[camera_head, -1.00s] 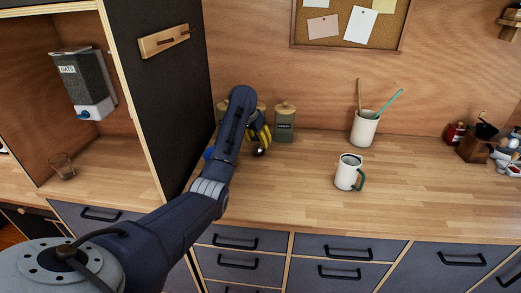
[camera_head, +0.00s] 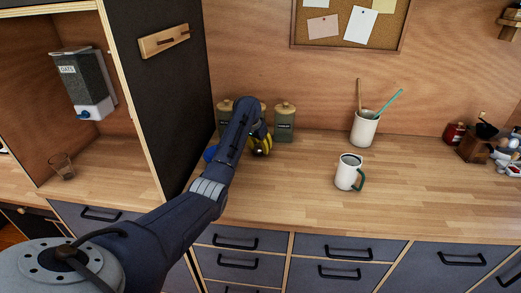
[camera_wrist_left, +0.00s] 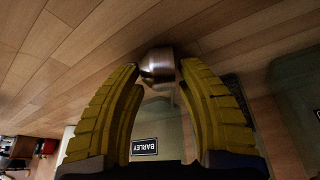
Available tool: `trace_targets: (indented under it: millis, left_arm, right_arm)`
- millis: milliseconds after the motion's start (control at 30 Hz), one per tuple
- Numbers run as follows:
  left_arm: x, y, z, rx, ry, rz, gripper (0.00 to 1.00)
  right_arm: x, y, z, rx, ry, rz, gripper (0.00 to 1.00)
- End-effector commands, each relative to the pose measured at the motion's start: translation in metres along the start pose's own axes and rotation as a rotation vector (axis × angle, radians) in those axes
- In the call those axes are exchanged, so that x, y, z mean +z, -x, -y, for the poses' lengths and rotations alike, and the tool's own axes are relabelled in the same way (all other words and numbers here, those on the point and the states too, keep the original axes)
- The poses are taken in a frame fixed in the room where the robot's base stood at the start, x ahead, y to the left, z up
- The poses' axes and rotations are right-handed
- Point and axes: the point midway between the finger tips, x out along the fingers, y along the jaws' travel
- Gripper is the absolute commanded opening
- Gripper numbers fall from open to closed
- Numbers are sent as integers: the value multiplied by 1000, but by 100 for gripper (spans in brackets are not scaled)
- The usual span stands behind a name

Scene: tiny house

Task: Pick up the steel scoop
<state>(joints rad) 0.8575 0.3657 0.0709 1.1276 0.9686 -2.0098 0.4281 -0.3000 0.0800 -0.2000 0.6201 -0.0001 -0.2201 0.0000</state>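The steel scoop (camera_wrist_left: 157,65) is a small shiny metal piece on the wooden counter (camera_head: 300,195). In the left wrist view it sits between the tips of my left gripper (camera_wrist_left: 160,72). The two yellow fingers are spread apart, one on either side of it, and firm contact is not visible. In the head view my left gripper (camera_head: 260,144) is low over the counter in front of the canisters. There my arm and the fingers hide most or all of the scoop. My right gripper is not in view.
A green canister (camera_head: 285,124) stands just right of my gripper, with others partly behind my arm. A blue object (camera_head: 210,154) is left of my wrist. A white mug (camera_head: 348,173) and utensil crock (camera_head: 364,129) stand to the right. The front middle counter is clear.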

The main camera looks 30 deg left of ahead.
Motion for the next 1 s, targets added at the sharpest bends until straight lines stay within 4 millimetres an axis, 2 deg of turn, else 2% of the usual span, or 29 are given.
trace_targets:
  millis: [33, 300, 767, 1000]
  left_arm:
    - [0, 0, 0, 0, 0, 0, 30]
    - [0, 0, 0, 0, 0, 0, 0]
    - [1, 1, 0, 0, 0, 1, 0]
    - [6, 15, 0, 1, 0, -1, 0]
  right_arm:
    - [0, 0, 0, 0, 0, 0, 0]
    - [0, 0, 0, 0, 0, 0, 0]
    - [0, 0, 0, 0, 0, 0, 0]
    - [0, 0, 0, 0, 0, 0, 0]
